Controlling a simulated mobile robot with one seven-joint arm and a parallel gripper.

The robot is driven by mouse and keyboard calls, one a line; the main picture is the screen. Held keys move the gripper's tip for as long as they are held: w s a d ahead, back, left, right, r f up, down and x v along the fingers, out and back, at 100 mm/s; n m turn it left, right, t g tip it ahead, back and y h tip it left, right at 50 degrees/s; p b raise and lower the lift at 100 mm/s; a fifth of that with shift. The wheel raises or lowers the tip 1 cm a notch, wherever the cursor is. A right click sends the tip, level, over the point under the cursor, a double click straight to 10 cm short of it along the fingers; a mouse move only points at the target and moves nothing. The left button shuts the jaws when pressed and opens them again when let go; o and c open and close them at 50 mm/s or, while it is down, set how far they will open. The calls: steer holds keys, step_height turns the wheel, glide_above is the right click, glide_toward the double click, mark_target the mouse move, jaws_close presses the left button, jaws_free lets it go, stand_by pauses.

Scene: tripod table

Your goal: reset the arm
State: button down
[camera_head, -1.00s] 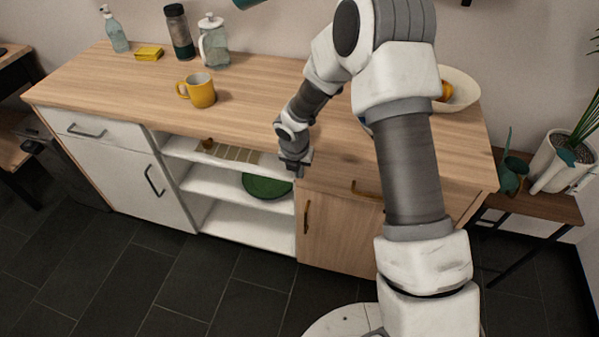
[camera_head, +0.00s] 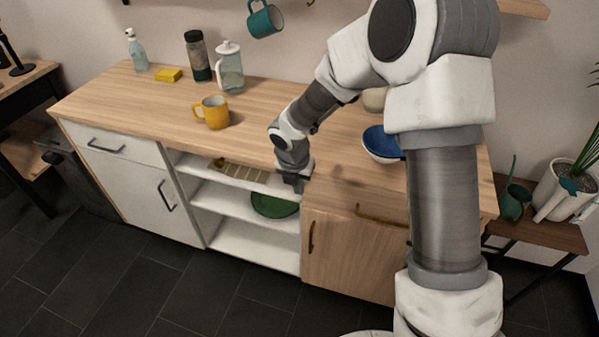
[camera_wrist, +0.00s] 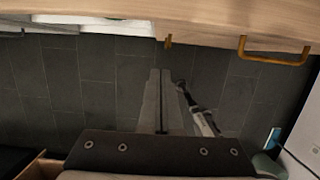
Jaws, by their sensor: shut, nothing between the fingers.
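My gripper (camera_head: 293,184) hangs in front of the wooden counter (camera_head: 120,100), near its front edge and beside the open shelves. In the wrist view its two long grey fingers (camera_wrist: 161,76) lie together with nothing between them, above the dark tiled floor. My arm reaches in from the right and bends down to the gripper, covering part of the counter's right side.
A yellow mug (camera_head: 214,113), a blue bowl (camera_head: 380,144) and a glass jug (camera_head: 229,70) stand on the counter. A green plate (camera_head: 274,205) lies on a shelf. A teal mug (camera_head: 265,20) hangs above. Brass handles (camera_wrist: 275,58) project from the wooden front.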

steer(key=s+d+r+m+p, duration=0.1)
steer(key=s+d+r+m, duration=0.3)
steer(key=r, duration=0.3)
steer(key=s+d+r+m+t+h+p, duration=0.1)
steer(key=s+d+r+m, duration=0.15)
steer(key=r+m, duration=0.5)
steer(key=s+d+r+m+p, duration=0.1)
steer(key=s+d+r+m, duration=0.2)
steer(key=d+r+m, duration=0.35)
steer(key=s+r+m+t+y+p, duration=0.1)
steer(key=s+r+m, duration=0.4)
steer(key=s+m, duration=0.2)
steer(key=s+r+m+t+p, duration=0.1)
steer(key=s+r+m+p, duration=0.1)
steer(key=s+r+m, duration=0.3)
steer(key=shift+s+d+r+m+y, duration=0.45)
steer(key=shift+s+m, duration=0.75)
steer(key=shift+s, duration=0.4)
